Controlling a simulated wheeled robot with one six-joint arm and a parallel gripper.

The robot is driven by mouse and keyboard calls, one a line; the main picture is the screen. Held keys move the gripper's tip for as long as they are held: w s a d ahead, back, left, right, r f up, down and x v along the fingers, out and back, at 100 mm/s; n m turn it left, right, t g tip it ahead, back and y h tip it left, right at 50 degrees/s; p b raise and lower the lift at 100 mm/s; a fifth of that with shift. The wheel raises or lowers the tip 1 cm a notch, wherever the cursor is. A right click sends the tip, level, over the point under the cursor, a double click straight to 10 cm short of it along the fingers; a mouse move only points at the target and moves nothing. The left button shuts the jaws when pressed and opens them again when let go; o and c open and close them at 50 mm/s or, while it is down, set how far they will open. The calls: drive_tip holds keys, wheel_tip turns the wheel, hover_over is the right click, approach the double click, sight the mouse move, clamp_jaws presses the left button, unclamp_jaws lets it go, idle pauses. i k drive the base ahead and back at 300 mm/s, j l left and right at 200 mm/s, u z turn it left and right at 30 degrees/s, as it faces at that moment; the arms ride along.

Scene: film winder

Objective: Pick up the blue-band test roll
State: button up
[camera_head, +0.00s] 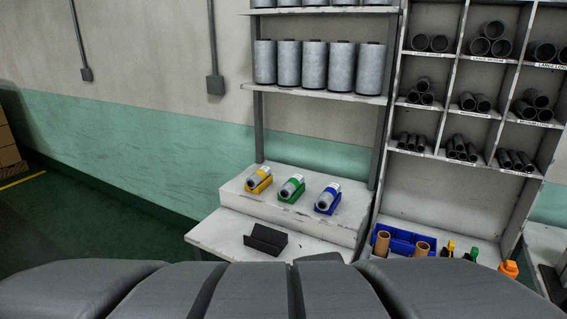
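The blue-band test roll (329,195) is a grey roll lying tilted in a blue holder (325,210) on a raised white step. To its left, a green-band roll (291,185) lies in a green holder and a yellow-band roll (259,176) lies in a yellow holder. All three rolls are small in the picture, so the fine detail of their bands is hard to see. My gripper does not show in the head view.
A black cradle (266,239) sits on the lower white table (220,236). Large grey rolls (314,65) stand on the shelf above. A cubby rack (480,85) with dark tubes and a blue bin (403,241) are at right. Open green floor (75,225) lies at left.

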sight(328, 196)
drive_tip(key=i+j, duration=0.15)
drive_tip(key=i, duration=0.45)
drive_tip(key=i+j, duration=0.2)
drive_tip(key=i, duration=0.4)
drive_tip(key=u, duration=0.05)
